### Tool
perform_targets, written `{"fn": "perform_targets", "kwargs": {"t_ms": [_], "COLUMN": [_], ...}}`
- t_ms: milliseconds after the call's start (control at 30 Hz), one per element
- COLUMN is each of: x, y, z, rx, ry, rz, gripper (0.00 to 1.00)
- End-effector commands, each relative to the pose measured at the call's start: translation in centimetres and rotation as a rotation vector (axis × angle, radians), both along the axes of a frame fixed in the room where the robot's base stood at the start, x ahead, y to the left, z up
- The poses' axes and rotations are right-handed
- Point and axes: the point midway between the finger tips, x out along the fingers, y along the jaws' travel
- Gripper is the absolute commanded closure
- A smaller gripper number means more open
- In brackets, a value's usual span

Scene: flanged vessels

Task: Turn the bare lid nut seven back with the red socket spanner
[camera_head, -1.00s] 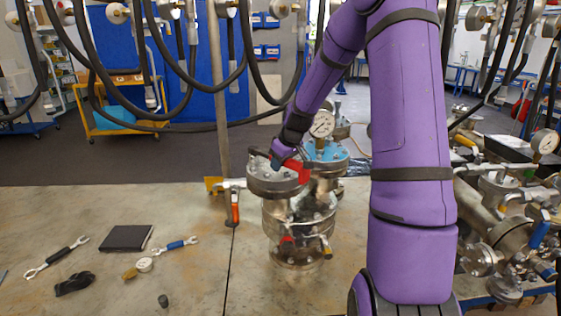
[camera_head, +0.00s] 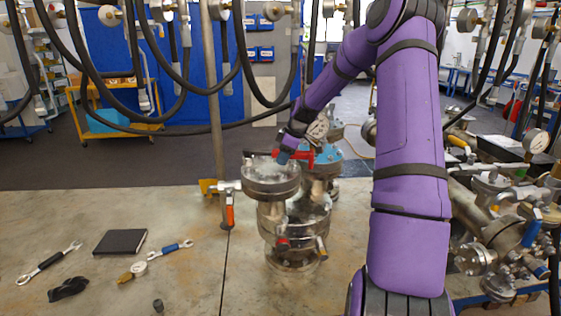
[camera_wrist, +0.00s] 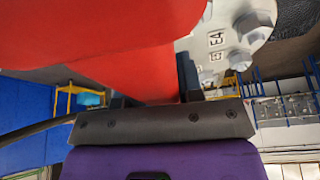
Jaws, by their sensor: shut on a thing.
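My gripper (camera_wrist: 152,92) is shut on the red socket spanner (camera_wrist: 95,40), whose red body fills the upper left of the wrist view. In the head view the spanner (camera_head: 305,156) shows as a red bar above the rear right edge of the near vessel's grey lid (camera_head: 270,180). Whether its socket touches a nut is hidden. In the wrist view a grey flange (camera_wrist: 216,62) marked "E4" with hex nuts (camera_wrist: 240,58) lies beyond the spanner. I cannot tell which nut is number seven.
A blue-topped vessel with a gauge (camera_head: 322,158) stands close behind the lid. An orange-handled valve (camera_head: 229,215) is left of the vessel. Spanners (camera_head: 50,262), a black notebook (camera_head: 120,242) and a black glove (camera_head: 68,288) lie on the bench. Piping (camera_head: 490,230) crowds the right; hoses hang above.

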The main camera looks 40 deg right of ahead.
Motion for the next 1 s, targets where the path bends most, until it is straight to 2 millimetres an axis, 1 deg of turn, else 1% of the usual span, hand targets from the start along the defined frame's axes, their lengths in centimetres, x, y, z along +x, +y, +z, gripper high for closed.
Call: {"fn": "perform_targets", "kwargs": {"t_ms": [33, 200, 633, 767, 1000], "x": [0.5, 1.3, 1.4, 1.4, 1.4], "y": [-0.4, -1.2, -1.3, -1.3, -1.3], "z": [0.0, 0.0, 0.3, 1.1, 3.5], "rx": [0.002, 0.000, 0.000, -0.002, -0.002], "ry": [-0.002, -0.001, 0.000, -0.001, -0.002], "rz": [0.038, 0.135, 0.148, 0.146, 0.146], "gripper": [0.94, 0.94, 0.94, 0.94, 0.94]}}
